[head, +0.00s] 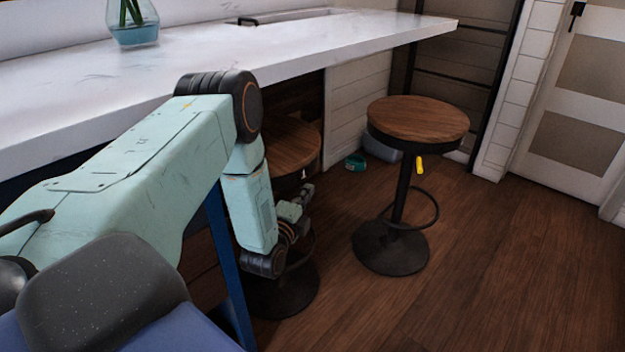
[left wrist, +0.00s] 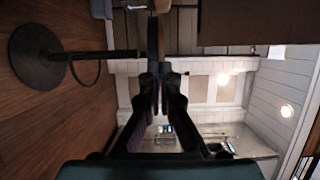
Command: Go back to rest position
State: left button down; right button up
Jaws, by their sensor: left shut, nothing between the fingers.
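My left arm reaches in from the left in the head view, bent down at the elbow beside the counter. My left gripper (head: 304,194) is small and partly hidden there, in front of the nearer stool (head: 290,148). In the left wrist view my left gripper (left wrist: 160,72) shows as two dark fingers closed together, with nothing between them. My right gripper is in neither view.
The white counter (head: 330,40) runs close along my left arm, with a glass vase (head: 134,24) on it. A second round wooden stool (head: 418,118) stands farther right, a yellow thing (head: 420,165) beneath its seat. A teal bowl (head: 355,162) lies behind. The wooden floor (head: 520,260) at right is clear.

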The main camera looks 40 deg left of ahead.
pick_arm(q)
jog(key=shift+s, duration=0.4)
jog(key=shift+d, duration=0.1)
jog(key=s+d+f+n+g+h, duration=0.4)
jog(key=s+d+f+n+g, duration=0.55)
jog(key=s+f+n, duration=0.35)
jog(key=s+d+n+g, duration=0.1)
jog(key=s+d+g, duration=0.3)
jog(key=s, duration=0.8)
jog(key=s+d+n+g+h+p, duration=0.1)
jog(key=s+d+g, duration=0.3)
jog(key=s, duration=0.8)
jog(key=d, duration=0.2)
jog(key=shift+d, duration=0.4)
